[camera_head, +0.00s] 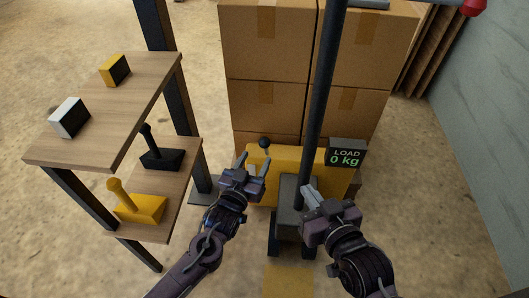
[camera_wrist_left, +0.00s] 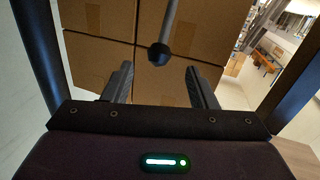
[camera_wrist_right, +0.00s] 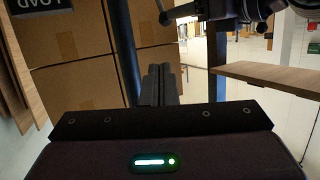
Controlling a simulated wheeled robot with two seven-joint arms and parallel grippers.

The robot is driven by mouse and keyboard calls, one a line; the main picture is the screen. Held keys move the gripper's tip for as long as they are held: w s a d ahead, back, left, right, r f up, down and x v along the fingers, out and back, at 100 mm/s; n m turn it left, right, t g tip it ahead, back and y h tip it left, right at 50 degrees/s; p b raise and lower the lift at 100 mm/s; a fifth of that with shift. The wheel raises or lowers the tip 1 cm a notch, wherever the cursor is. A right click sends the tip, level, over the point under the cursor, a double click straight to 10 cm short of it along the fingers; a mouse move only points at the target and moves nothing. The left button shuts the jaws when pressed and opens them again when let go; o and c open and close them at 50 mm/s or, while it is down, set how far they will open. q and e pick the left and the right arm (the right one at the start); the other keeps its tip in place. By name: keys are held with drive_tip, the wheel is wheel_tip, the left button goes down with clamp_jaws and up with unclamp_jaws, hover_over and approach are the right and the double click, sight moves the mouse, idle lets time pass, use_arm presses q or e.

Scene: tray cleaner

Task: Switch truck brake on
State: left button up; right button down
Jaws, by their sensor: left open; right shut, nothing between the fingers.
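The truck (camera_head: 262,185) is yellow with a dark upright pole (camera_head: 322,95) and a load display (camera_head: 346,153) reading 0 kg. A lever with a black ball knob (camera_head: 264,143) rises at the truck's left side; I take it for the brake lever. My left gripper (camera_head: 254,164) is open, close to this lever in the head view. In the left wrist view the knob (camera_wrist_left: 158,54) shows between and beyond the open fingertips, not touching them. My right gripper (camera_head: 309,192) is shut and empty beside the pole's base. Its closed fingers show in the right wrist view (camera_wrist_right: 158,72).
Stacked cardboard boxes (camera_head: 266,48) stand behind the truck. A two-level wooden shelf (camera_head: 115,90) on the left holds a white block (camera_head: 69,118), a yellow block (camera_head: 115,70), a black lever unit (camera_head: 161,157) and a yellow lever unit (camera_head: 140,207). A wall (camera_head: 487,100) is at right.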

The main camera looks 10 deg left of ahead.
sight(262, 147)
use_arm(q)
drive_tip(key=b+x, duration=0.1)
drive_tip(key=x, duration=0.3)
drive_tip(key=shift+r, duration=0.2)
drive_tip(key=b+x, duration=0.1)
drive_tip(key=x, duration=0.2)
drive_tip(key=shift+w+d, duration=0.1)
drive_tip(key=shift+w, duration=0.25)
use_arm(e)
wheel_tip(262, 147, up, 17)
drive_tip(key=d+t+y, duration=0.1)
drive_tip(key=t+y, duration=0.2)
drive_tip(key=t, duration=0.5)
drive_tip(key=shift+w, duration=0.2)
use_arm(q)
clamp_jaws()
